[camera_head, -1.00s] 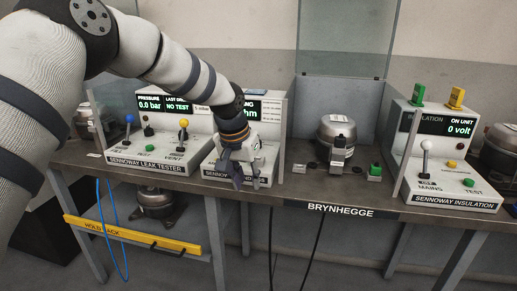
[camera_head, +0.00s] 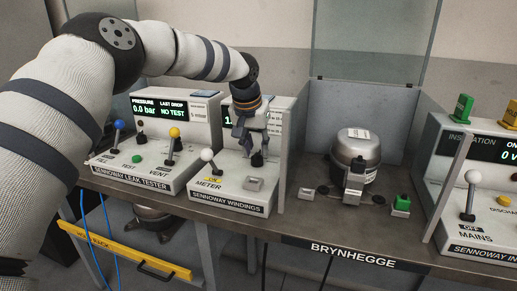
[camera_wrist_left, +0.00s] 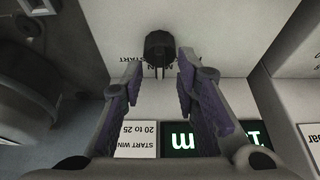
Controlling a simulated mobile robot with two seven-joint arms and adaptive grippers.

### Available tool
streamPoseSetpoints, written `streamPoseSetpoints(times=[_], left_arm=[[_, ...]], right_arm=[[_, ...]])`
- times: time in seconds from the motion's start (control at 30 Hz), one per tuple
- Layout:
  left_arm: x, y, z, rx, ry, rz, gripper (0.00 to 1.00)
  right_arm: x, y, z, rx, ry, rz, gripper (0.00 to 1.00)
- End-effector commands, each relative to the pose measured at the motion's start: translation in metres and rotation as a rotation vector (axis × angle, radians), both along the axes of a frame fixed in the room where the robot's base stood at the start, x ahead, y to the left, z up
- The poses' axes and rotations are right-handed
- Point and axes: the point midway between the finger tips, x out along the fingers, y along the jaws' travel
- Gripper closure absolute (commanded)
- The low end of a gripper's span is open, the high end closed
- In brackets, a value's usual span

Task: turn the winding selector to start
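The winding selector is a black knob (camera_head: 257,158) on the sloped top of the white SENNOWAY WINDINGS unit (camera_head: 232,200). In the left wrist view the knob (camera_wrist_left: 159,45) stands just past my fingertips, about midway between them. Upside-down lettering shows beside it, including START; the knob's setting is hard to make out. My left gripper (camera_head: 243,127) is just above and behind the knob in the head view. In the wrist view the gripper (camera_wrist_left: 160,70) is open, with an empty gap between its fingers. My right gripper is not in view.
The leak tester (camera_head: 140,170) stands at left. A compressor (camera_head: 357,152) and green button (camera_head: 402,203) are at right. A side panel (camera_head: 287,145) borders the unit at right.

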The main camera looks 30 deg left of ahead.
Motion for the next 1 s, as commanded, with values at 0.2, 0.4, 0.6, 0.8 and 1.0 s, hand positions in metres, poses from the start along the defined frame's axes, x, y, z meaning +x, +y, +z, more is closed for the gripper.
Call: streamPoseSetpoints(times=[0.2,0.4,0.6,0.8,1.0], left_arm=[[0.0037,0.0008,-0.0069,-0.001,-0.003,-0.001,0.72],[0.0034,0.0007,-0.0061,0.000,-0.004,0.000,0.85],[0.0033,0.0007,-0.0064,0.000,-0.003,0.000,1.00],[0.0032,0.0008,-0.0067,-0.001,-0.002,-0.012,1.00],[0.0030,0.0018,-0.0070,-0.001,-0.002,-0.087,1.00]], right_arm=[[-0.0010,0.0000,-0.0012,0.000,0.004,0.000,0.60],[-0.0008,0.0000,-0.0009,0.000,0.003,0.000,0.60],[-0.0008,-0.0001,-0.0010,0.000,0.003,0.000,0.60],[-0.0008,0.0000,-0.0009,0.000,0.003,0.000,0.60],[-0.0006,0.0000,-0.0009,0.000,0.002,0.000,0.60]])
